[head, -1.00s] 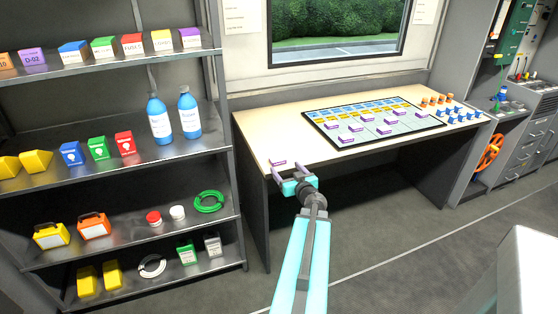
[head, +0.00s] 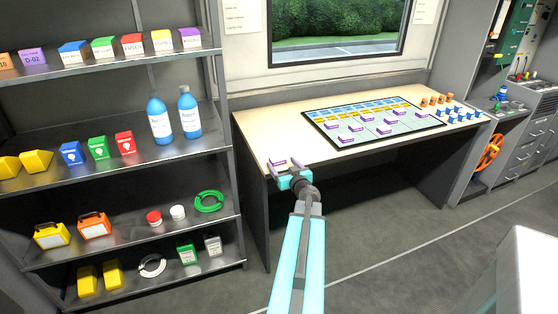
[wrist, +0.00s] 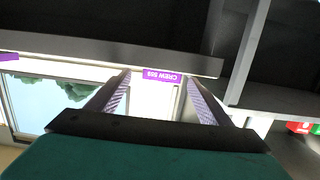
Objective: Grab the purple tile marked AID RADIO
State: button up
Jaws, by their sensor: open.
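A purple tile (head: 277,162) lies alone near the front left edge of the table. In the wrist view a purple tile (wrist: 162,76) with upside-down white lettering shows between the fingers, a little ahead of them; it seems to read CREW and some further characters, not AID RADIO. My gripper (head: 286,166) is open at the table's front edge, close by the lone tile. I cannot tell whether it touches it. Several purple tiles (head: 385,129) stand on the board (head: 340,146); their lettering is too small to read, so I cannot tell which is AID RADIO.
The board lies on the pale table (head: 262,122), with orange pieces (head: 433,100) and blue pieces (head: 460,113) at its right. A loaded shelf (head: 110,188) stands left of the table. The tabletop left of the board is mostly clear. Another purple item (wrist: 8,56) shows at the wrist view's left edge.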

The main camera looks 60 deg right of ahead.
aim_at(278, 158)
jog(key=shift+x, duration=2.5)
jog(key=shift+a+r, duration=0.1)
jog(key=shift+c, duration=0.2)
jog(key=c, duration=1.1)
jog(key=shift+r+p, duration=0.35)
jog(key=shift+r, duration=0.5)
notch_tip(278, 158, up, 2)
jog(key=shift+r, duration=0.15)
jog(key=s+a, duration=0.1)
jog(key=s, duration=0.4)
jog(key=s+a, duration=0.1)
jog(key=s, duration=0.4)
jog(key=s+a+r, duration=0.1)
jog(key=s, duration=0.4)
jog(key=shift+s+a, duration=0.1)
jog(key=shift+s, duration=0.2)
